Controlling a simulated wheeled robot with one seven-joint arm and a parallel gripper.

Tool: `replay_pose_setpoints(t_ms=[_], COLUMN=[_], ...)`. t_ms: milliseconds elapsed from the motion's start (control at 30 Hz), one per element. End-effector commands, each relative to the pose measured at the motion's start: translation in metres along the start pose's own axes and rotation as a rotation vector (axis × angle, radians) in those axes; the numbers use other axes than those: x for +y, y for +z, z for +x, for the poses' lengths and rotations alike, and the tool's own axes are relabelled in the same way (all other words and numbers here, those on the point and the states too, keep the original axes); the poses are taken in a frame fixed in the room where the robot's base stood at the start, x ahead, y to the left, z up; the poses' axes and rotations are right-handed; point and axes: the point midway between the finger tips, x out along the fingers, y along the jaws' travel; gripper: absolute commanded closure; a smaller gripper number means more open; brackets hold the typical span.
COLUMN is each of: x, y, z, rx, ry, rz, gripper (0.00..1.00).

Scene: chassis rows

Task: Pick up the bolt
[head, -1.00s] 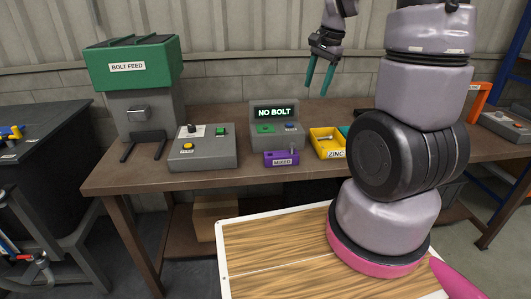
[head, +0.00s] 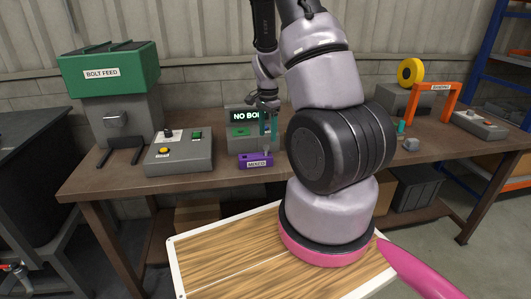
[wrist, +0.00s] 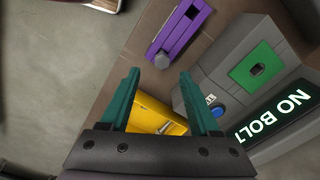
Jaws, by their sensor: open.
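A small grey bolt-like piece with a round top (wrist: 161,60) stands at one end of the purple holder labelled MIXED (wrist: 183,30). The same purple holder shows on the bench in the head view (head: 253,161). My gripper (wrist: 160,84) is open and empty, pointing down, with the round top just beyond its teal fingertips and roughly between them. In the head view my gripper (head: 268,133) is over the bench by the holder. Another small pale piece (wrist: 166,128) lies in the yellow bin (wrist: 147,112), partly hidden by my gripper.
A grey checking station (head: 239,131) reading NO BOLT stands close behind the holder, with a green plate (wrist: 257,67) and blue button (wrist: 219,110). A control box (head: 179,153) and green-topped bolt feed (head: 110,70) are left. An orange arch (head: 436,90) is right.

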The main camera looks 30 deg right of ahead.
Motion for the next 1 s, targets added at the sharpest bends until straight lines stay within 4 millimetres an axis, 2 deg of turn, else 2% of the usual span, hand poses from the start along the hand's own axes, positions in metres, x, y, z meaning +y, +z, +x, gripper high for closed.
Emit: replay_pose_setpoints(t_ms=[100,267,567,700,733,1000], x=[-0.002,-0.002,-0.003,-0.003,-0.003,-0.003], y=[0.004,0.005,0.005,0.005,0.005,0.005], z=[0.02,0.04,0.044,0.044,0.044,0.043], rx=[-0.002,-0.002,-0.001,-0.001,-0.001,-0.001], ry=[0.005,0.003,0.0,0.001,0.001,0.0], rz=[-0.001,0.0,-0.001,-0.001,-0.001,-0.001], gripper=[0.38,0.38,0.38,0.91,1.0,1.0])
